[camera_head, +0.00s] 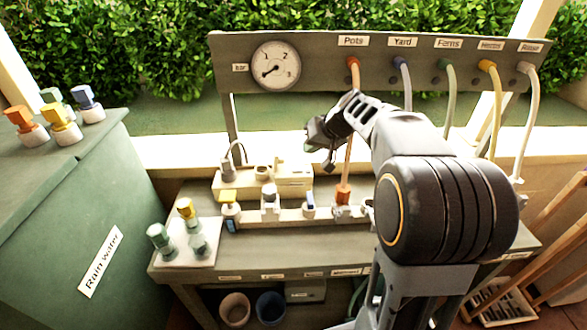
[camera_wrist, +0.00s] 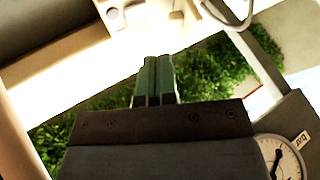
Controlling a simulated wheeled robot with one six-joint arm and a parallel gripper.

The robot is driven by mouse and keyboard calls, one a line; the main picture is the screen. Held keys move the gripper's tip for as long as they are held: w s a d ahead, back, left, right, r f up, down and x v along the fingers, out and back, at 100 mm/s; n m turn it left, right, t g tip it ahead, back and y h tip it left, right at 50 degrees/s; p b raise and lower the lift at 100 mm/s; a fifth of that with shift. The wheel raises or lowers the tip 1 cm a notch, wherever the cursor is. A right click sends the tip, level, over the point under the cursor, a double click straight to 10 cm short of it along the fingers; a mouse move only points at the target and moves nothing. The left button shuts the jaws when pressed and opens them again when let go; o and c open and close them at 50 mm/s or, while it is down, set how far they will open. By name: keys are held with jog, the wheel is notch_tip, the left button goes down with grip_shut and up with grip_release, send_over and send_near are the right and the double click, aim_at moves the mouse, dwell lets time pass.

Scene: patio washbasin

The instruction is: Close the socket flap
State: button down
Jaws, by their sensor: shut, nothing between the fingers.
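A pale socket box (camera_head: 293,178) stands on the back of the grey bench, with a round socket (camera_head: 262,172) and a grey plug with a cord (camera_head: 228,172). A small upright piece sticks up near its right end; I cannot tell whether it is the flap. In the wrist view a pale box with a round dark hole, likely the socket box (camera_wrist: 125,14), is cut off at the top edge. My gripper (camera_head: 318,140) is above and right of the box, apart from it. In the wrist view its fingertips (camera_wrist: 155,62) are together and empty.
A pressure gauge (camera_head: 275,66) and several coloured hoses hang on the grey board (camera_head: 230,60) behind. Taps and connectors line the rail (camera_head: 290,218) in front of the box. A green rain water tank (camera_head: 60,220) stands at left.

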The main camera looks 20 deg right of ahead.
aim_at(279, 159)
jog(key=x, duration=1)
jog(key=shift+w+f, duration=0.1)
jog(key=shift+w, duration=0.4)
jog(key=shift+a+r+p, duration=0.1)
jog(key=shift+r+p, duration=0.2)
jog(key=shift+p, duration=0.7)
